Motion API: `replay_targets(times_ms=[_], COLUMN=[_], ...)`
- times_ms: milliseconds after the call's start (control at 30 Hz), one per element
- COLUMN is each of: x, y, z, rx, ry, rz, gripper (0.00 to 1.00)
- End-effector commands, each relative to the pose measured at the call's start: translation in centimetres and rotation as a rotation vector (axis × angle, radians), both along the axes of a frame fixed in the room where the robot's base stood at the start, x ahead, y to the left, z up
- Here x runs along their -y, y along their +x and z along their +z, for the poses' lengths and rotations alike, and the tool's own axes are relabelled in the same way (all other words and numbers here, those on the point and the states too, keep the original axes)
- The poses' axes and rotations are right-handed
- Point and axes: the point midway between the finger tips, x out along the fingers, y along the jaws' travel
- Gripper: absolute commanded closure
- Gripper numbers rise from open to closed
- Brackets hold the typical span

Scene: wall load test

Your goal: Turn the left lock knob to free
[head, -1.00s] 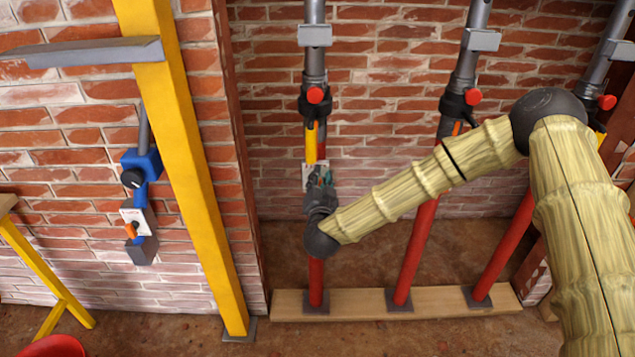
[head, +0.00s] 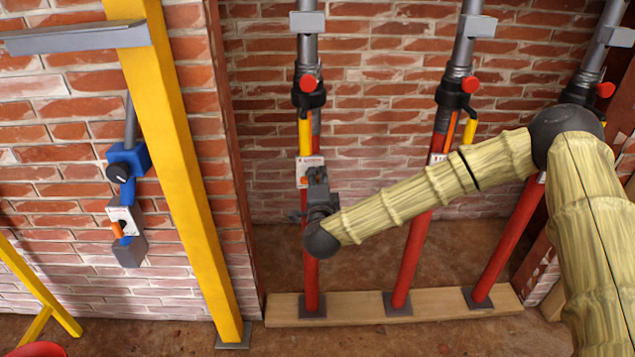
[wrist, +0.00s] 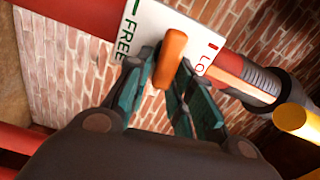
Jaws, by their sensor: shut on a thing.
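The left lock knob (wrist: 170,58) is an orange bar on a white plate (wrist: 150,22) in the wrist view. The plate has a green FREE on its left part and red lettering starting "LO" on its right. The knob's bar lies between the two words. My gripper (wrist: 166,64) has its teal fingers on both sides of the knob and is shut on it. In the head view, my gripper (head: 318,190) is at the left prop (head: 311,250), just below its white plate (head: 303,172). The knob is hidden behind the gripper there.
A middle prop (head: 408,255) and a right prop (head: 502,250) stand on the same wooden sill (head: 350,307). A yellow post (head: 185,190) stands to the left. A blue clamp device (head: 128,160) hangs on the brick wall beyond it. My forearm crosses before the middle prop.

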Motion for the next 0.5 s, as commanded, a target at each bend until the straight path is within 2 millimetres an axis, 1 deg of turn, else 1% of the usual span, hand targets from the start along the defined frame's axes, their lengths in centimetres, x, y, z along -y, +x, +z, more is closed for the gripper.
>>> replay_targets(times_ms=[33, 233, 500], x=[0.24, 0.22, 0.2], y=[0.09, 0.09, 0.09], z=[-0.28, -0.35, -0.37], rx=[0.001, 0.001, 0.001], ry=[0.024, 0.104, 0.143], rz=[-0.005, -0.004, -0.004], gripper=[1.0, 1.0, 1.0])
